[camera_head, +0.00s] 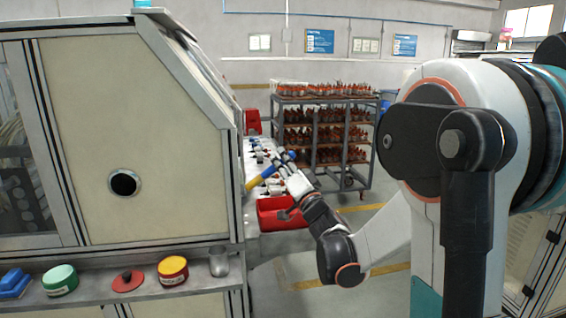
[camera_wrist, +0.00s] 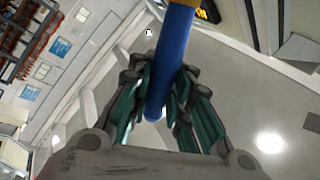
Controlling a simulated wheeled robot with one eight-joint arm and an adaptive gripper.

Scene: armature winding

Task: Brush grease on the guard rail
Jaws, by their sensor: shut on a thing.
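My gripper (camera_head: 290,167) is in the middle of the head view, above the work shelf beside the machine. It is shut on the blue handle (camera_wrist: 173,60) of a tool with a yellow part, seemingly the brush. In the head view the yellow part (camera_head: 260,179) points down and left. The bristles cannot be made out. In the wrist view the handle runs up between the green-padded fingers (camera_wrist: 158,85). An open red-and-yellow tin (camera_head: 173,281), perhaps the grease, stands on the front ledge beside a red lid (camera_head: 127,281). I cannot single out the guard rail.
A red bin (camera_head: 283,224) sits below my gripper. Small parts lie on the shelf (camera_head: 251,211). The cream machine housing (camera_head: 140,140) fills the left. A green tin (camera_head: 60,289), a blue block (camera_head: 14,286) and a metal cup (camera_head: 219,264) stand on the ledge. A loaded rack (camera_head: 357,160) stands behind.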

